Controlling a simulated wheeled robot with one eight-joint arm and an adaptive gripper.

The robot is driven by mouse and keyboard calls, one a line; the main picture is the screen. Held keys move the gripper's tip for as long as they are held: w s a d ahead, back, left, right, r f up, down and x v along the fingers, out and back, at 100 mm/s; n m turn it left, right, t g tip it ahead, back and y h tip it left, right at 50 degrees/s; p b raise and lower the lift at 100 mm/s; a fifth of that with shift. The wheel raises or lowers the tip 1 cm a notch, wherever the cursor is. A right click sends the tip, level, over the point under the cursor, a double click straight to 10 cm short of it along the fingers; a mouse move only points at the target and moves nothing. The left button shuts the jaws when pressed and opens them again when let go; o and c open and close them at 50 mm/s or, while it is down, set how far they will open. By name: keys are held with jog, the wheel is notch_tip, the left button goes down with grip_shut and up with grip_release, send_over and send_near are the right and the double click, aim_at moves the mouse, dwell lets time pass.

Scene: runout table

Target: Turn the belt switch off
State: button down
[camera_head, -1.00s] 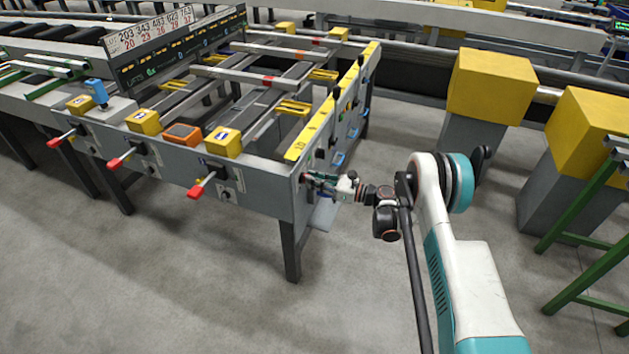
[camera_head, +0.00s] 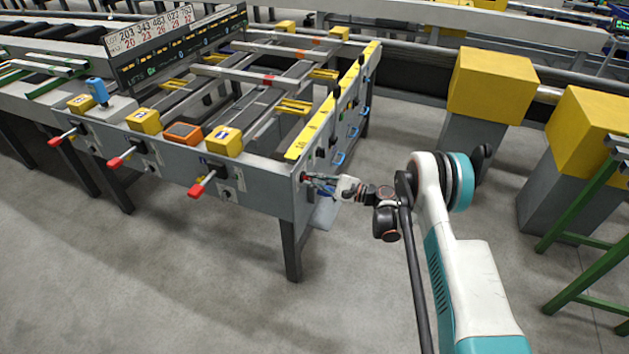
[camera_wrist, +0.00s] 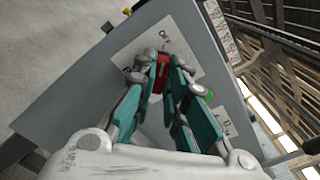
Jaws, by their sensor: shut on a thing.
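The belt switch is a red knob (camera_wrist: 162,70) on a light plate on the grey end panel (camera_wrist: 75,95) of the runout table, in the middle of the wrist view. In the head view the red knob (camera_head: 303,177) is a small spot at the table's near right corner. My gripper (camera_wrist: 160,66) reaches it with its teal fingers, one on each side, and is shut on the knob. The fingers hide part of the knob and the plate, and I cannot read the switch's position. In the head view my gripper (camera_head: 309,180) meets the end panel from the right.
A small green button (camera_wrist: 127,11) is on the panel in the wrist view. Red-tipped levers (camera_head: 203,185) stick out of the table's front side. Black and blue handles (camera_head: 341,158) line the right side. Yellow blocks on grey posts (camera_head: 490,80) stand at right. The floor in front is clear.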

jog(key=shift+n, duration=0.4)
jog(key=c, duration=1.6)
grip_release()
jog(key=shift+f, duration=0.1)
jog(key=shift+d, duration=0.15)
jog(key=v, duration=1.1)
jog(key=shift+s+d, duration=0.15)
jog(key=shift+d, duration=0.2)
